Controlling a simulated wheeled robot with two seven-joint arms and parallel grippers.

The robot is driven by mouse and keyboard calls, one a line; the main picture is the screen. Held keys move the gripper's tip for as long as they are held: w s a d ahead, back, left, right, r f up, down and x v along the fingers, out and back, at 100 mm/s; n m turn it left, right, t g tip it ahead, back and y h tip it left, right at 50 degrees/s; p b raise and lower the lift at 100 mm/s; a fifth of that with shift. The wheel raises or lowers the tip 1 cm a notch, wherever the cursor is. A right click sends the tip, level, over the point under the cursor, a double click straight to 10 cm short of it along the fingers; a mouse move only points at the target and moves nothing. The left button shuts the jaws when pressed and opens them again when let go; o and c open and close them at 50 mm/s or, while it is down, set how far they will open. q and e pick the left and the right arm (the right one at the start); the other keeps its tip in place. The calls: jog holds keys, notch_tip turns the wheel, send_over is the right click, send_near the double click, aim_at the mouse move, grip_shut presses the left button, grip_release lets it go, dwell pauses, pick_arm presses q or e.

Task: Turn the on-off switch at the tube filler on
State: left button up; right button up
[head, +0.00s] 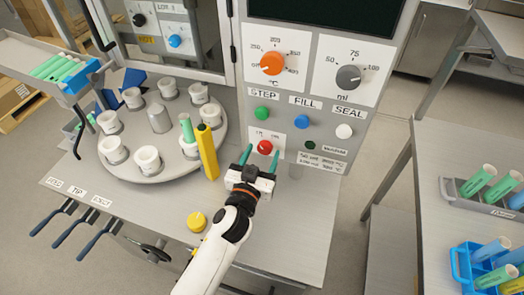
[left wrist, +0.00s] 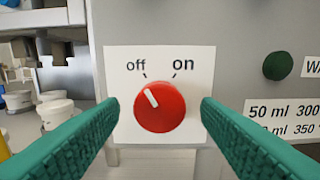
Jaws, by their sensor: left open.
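The on-off switch (head: 265,147) is a round red knob on a white plate at the lower part of the tube filler's grey front panel. In the left wrist view the red knob (left wrist: 160,107) sits between my fingers, with its white mark pointing up and left toward "off". My left gripper (head: 260,160) is open, with its green fingers pointing at the panel, one on each side of the knob. In the left wrist view the fingers (left wrist: 160,125) stand apart from the knob, with a gap on both sides. My right gripper is not in view.
A dark green button (left wrist: 277,66) is right of the switch plate. Above are the green STEP button (head: 262,113), blue FILL button (head: 301,121) and white SEAL button (head: 344,131). A yellow post (head: 207,152) and a turntable (head: 172,170) with several white cups stand left.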

pick_arm(q)
jog(key=shift+w+d, duration=0.1)
jog(key=shift+w, duration=0.25)
jog(key=shift+c, duration=0.6)
jog(key=c, duration=0.9)
